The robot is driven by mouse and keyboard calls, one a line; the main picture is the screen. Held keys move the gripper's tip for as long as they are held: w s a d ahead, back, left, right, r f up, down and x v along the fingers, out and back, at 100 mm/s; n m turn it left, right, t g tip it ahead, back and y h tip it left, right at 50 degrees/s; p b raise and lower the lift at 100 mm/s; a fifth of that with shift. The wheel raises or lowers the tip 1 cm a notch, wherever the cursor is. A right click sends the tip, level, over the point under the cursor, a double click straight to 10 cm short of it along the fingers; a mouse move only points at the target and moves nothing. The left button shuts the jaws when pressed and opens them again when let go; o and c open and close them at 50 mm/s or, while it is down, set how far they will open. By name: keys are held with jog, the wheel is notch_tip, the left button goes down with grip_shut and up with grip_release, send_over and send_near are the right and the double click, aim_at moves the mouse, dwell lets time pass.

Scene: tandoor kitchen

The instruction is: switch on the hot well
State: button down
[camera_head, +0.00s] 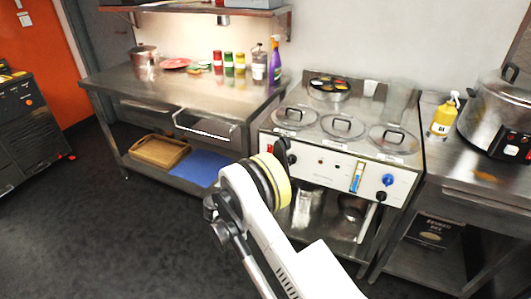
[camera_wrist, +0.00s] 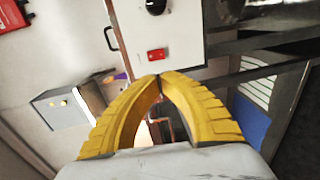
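The hot well (camera_head: 340,160) is a steel unit with three round lidded wells and a white front panel. A red rocker switch (camera_wrist: 156,55) sits on the panel in the wrist view, with a black knob (camera_wrist: 155,6) above it. The switch also shows at the panel's left end in the head view (camera_head: 270,148). A blue knob (camera_head: 388,180) is near the right end. My gripper (camera_wrist: 160,75) has yellow fingers with their tips together and nothing between them. In the wrist view the tips appear just below the switch; I cannot tell whether they touch it.
A steel table (camera_head: 190,92) with jars, a pot and a spray bottle stands to the left. Its drawer (camera_head: 207,127) is partly out. A large cooker (camera_head: 497,115) and a yellow bottle (camera_head: 443,117) stand on the right counter. The dark floor (camera_head: 110,230) is clear at left front.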

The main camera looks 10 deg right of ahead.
jog(key=shift+w, duration=0.1)
jog(key=b+x, duration=0.5)
jog(key=x, duration=0.9)
